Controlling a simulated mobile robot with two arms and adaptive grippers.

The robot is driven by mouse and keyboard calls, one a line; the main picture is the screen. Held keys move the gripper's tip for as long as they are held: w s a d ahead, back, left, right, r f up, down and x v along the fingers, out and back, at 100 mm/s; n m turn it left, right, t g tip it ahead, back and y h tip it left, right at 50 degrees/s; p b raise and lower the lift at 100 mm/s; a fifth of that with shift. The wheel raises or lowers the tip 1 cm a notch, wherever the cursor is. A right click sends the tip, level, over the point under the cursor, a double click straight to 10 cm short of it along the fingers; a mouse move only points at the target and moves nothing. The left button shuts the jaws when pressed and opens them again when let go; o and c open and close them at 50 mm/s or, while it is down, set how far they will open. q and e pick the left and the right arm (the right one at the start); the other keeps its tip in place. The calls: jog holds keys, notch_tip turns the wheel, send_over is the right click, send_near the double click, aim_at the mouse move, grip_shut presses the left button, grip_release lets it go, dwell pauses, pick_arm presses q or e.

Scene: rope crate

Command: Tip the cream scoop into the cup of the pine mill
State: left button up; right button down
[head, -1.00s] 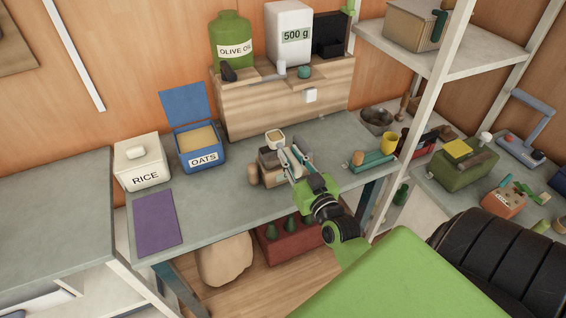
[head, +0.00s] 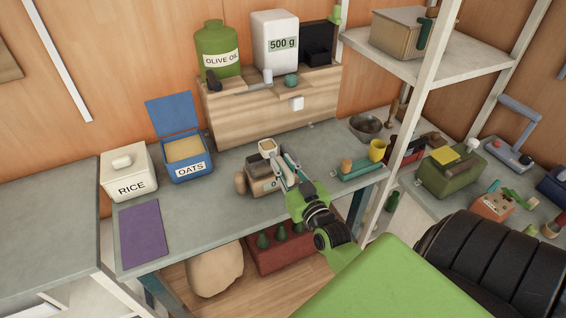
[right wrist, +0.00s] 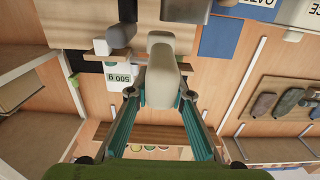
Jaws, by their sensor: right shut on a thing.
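The pine mill (head: 257,186) stands on the grey bench in the head view, with its round wooden part at its left. My right gripper (head: 283,163) is shut on the cream scoop (head: 267,147), just above and behind the mill. The scoop's open top shows a tan filling and looks about level. In the right wrist view, the scoop (right wrist: 160,82) sits between the teal fingers of my right gripper (right wrist: 160,97). The mill's cup cannot be made out clearly behind the scoop and fingers. My left gripper is not in view.
The open blue oats box (head: 190,166) and white rice box (head: 128,174) stand left on the bench, behind a purple mat (head: 143,232). A wooden cabinet (head: 245,118) stands behind the mill. A teal tray (head: 358,170) and yellow cup (head: 377,149) are right.

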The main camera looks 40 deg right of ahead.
jog(key=shift+f, duration=0.6)
jog(key=shift+w+a+r+n+p, duration=0.15)
jog(key=shift+r+n+p, duration=0.35)
jog(key=shift+n+p, duration=0.55)
jog(key=n, duration=0.1)
jog(key=n+p, duration=0.1)
jog(key=shift+a+r+n, duration=0.15)
jog(key=shift+a+n, duration=0.15)
jog(key=shift+n, duration=0.05)
jog(key=n, duration=0.3)
jog(key=shift+w+a+f+n+p, duration=0.1)
jog(key=shift+a+f+n+p, duration=0.15)
jog(key=shift+a+n+p, duration=0.15)
jog(key=shift+a+n, duration=0.2)
jog(key=shift+n, duration=0.8)
